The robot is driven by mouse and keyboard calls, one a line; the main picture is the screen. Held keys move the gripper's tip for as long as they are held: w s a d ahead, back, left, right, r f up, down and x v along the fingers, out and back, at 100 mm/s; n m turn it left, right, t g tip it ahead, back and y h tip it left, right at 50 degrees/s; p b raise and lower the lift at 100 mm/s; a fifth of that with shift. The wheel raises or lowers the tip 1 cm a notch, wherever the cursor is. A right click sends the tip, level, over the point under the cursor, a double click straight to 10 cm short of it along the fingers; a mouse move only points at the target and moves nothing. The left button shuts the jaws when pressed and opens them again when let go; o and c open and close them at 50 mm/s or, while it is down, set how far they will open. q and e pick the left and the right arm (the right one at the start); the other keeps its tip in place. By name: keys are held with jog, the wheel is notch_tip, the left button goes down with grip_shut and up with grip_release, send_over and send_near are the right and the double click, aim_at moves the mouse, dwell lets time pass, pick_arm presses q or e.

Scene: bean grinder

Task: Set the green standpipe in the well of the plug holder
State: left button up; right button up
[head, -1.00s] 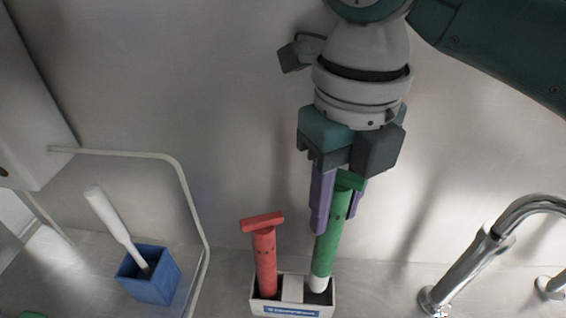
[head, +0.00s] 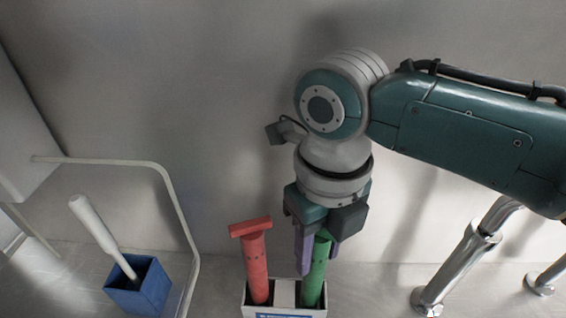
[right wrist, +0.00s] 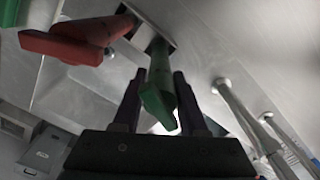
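The green standpipe (head: 314,284) stands nearly upright in the right-hand well of the white plug holder (head: 284,293). Its lower end is hidden inside the well. My right gripper (head: 312,262) is around its upper part from above. A red standpipe (head: 256,270) with a T-shaped top stands in the holder's left well. My left gripper is not in view.
A blue box (head: 138,292) with a white-handled brush (head: 100,232) stands at the left, beside a pale bent rail (head: 170,190). A chrome tap (head: 460,262) stands at the right. The red standpipe is close to my right gripper.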

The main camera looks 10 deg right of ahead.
jog(key=o, duration=0.3)
jog(key=shift+o, duration=0.2)
notch_tip(320, 180, up, 12)
jog(key=shift+r+p, duration=0.15)
jog(key=shift+p, duration=0.2)
jog(key=s+a+f+m+t+y, duration=0.1)
jog(key=s+a+f+m+y, duration=0.35)
jog(key=m, duration=1.05)
jog(key=s+d+f+m+t+h, duration=0.1)
jog(key=s+d+m+h, duration=0.3)
jog(key=s+d+m, duration=0.7)
jog(key=d+m+t, duration=0.1)
jog(key=m, duration=1)
jog(key=shift+s+d+f+m+t, duration=0.3)
jog(key=shift+s+f+m, duration=0.05)
jog(key=shift+f+m, duration=0.05)
